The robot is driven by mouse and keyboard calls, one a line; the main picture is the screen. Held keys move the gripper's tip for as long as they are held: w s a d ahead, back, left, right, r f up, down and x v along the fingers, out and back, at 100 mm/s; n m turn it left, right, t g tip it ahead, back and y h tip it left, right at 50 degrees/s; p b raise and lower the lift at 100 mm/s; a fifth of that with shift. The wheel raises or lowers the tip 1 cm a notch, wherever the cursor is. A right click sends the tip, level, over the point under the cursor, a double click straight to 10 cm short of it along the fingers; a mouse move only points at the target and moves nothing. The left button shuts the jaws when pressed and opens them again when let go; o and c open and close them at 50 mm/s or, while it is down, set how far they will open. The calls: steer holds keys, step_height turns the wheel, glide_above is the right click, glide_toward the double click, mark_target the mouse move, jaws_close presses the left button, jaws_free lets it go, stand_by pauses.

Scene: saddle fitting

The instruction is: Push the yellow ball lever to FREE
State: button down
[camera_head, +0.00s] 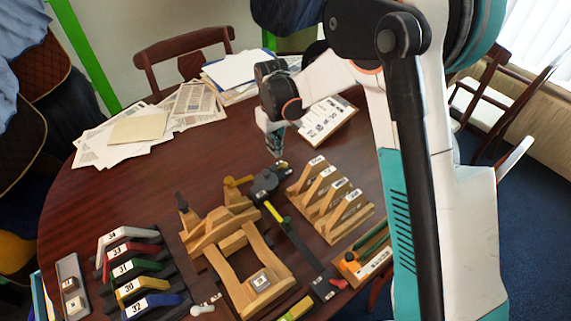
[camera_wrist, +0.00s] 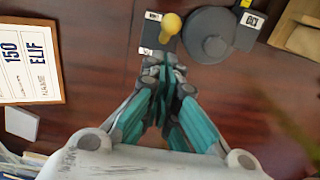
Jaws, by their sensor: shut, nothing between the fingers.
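The yellow ball (camera_wrist: 171,24) of the lever shows at the top of the wrist view, just beyond my fingertips. It sits beside a dark round housing (camera_wrist: 208,35) with small white labels near it; I cannot read which one says FREE. In the head view the dark device (camera_head: 268,184) stands on the table, and the ball is small beside the gripper tip. My gripper (camera_wrist: 165,64) has its fingers together, empty, and points at the ball. In the head view my gripper (camera_head: 277,150) hangs just behind the device. Whether the fingertips touch the lever I cannot tell.
A wooden frame (camera_head: 222,240) stands in front of the device. A slotted wooden rack (camera_head: 330,200) is to its right. Numbered coloured pieces (camera_head: 135,275) lie at the front left. Papers (camera_head: 125,135) and a clipboard (camera_head: 325,120) lie at the back. The table between papers and frame is clear.

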steer(key=shift+w+a, duration=0.3)
steer(key=shift+w, duration=0.15)
steer(key=shift+s+d, duration=0.1)
stand_by(0.4)
steer(key=shift+s+d, duration=0.25)
steer(key=shift+s, duration=0.15)
step_height(320, 180, up, 7)
steer(key=p, duration=0.4)
stand_by(0.4)
steer(key=shift+d+r, duration=0.1)
stand_by(0.3)
